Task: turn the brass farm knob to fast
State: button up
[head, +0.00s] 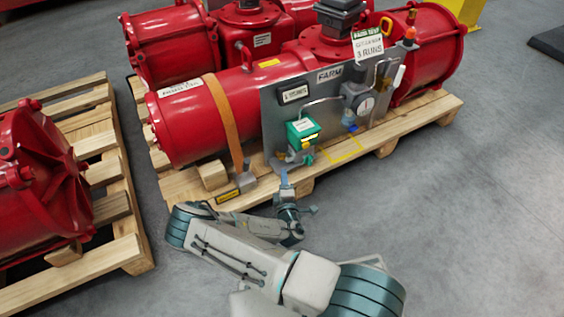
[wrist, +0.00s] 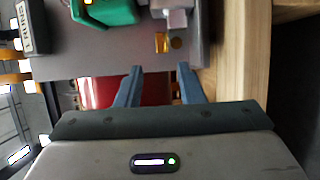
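The grey panel marked FARM (head: 275,110) stands upright on the pallet in front of a red actuator. A green box (head: 302,134) is mounted on it, with small brass-coloured parts (head: 281,155) around its lower side. In the wrist view, a small brass-coloured piece (wrist: 163,42) with a round, darker end shows just beyond my fingertips, near the panel's edge; I cannot read a fast mark. My gripper (wrist: 158,72) is open, its two blue-grey fingers apart with nothing between them. In the head view my gripper (head: 284,178) is low, near the panel's bottom edge and below the green box.
A gauge (head: 366,104) with tubing sits on the panel's right side. An orange strap (head: 225,125) wraps the red cylinder. A second pallet (head: 125,235) with a red actuator stands at left.

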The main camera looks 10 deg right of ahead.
aim_at(282, 156)
jog(key=w+b, duration=0.1)
jog(key=w, duration=0.4)
jog(key=w+d+b, duration=0.1)
jog(key=w, duration=0.2)
jog(key=shift+f+b, duration=0.1)
jog(key=shift+b, duration=0.2)
jog(key=shift+w, duration=0.7)
grip_shut()
